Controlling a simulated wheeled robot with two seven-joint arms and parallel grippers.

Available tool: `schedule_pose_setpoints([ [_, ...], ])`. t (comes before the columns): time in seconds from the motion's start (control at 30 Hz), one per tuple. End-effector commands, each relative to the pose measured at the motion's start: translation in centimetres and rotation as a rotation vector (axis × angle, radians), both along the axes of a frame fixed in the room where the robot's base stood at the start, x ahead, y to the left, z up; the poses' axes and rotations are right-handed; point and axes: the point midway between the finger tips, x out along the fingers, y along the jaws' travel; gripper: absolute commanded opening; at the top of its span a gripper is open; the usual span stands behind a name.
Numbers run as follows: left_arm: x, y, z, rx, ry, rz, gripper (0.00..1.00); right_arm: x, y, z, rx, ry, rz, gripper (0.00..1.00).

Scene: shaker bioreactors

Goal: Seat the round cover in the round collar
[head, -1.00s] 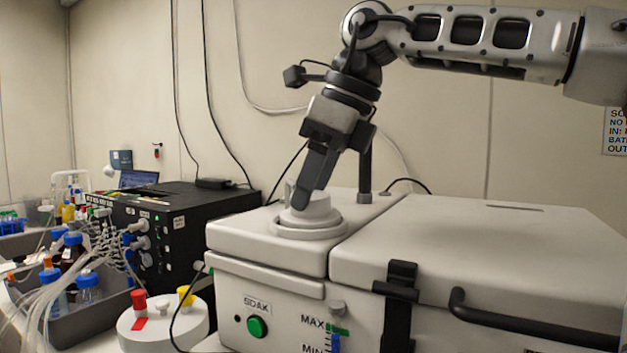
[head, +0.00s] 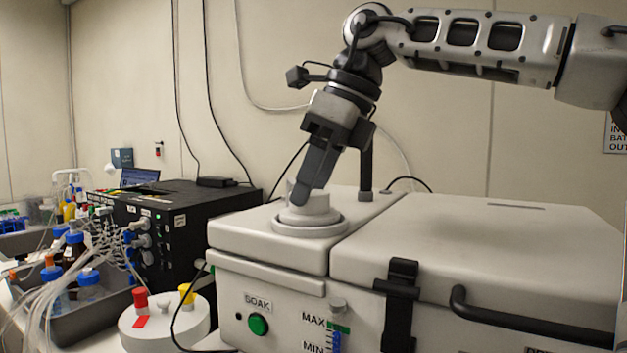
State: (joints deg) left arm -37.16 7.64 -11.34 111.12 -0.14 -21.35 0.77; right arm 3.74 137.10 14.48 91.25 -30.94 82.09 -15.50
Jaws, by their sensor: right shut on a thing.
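The round cover (head: 309,213) is a pale grey-white disc with a raised grip on top. It sits at the round collar (head: 323,231), a pale ring on the left top panel of the white machine. My right gripper (head: 304,194) reaches down from the upper right, tilted, and is shut on the cover's grip. The fingers hide part of the cover. The cover looks level and within the ring, but I cannot tell whether it is fully down. My left gripper is not in view.
The machine's larger lid (head: 480,245) with a black latch (head: 400,300) and a black handle (head: 520,322) lies to the right. A green SOAK button (head: 258,325) is on the front. A black control box (head: 180,225), bottles and tubing stand at the left.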

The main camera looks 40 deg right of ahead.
Motion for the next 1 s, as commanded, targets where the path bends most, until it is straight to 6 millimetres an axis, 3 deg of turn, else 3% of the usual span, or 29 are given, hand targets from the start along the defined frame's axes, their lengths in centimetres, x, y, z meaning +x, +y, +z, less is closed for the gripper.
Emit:
schedule_pose_setpoints([
  [0.97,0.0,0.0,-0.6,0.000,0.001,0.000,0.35,0.1,-0.1,-1.0,0.000,-0.001,0.000,0.15],
  [1.0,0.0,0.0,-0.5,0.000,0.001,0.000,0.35,0.1,-0.1,-0.9,0.000,-0.001,0.000,0.57],
])
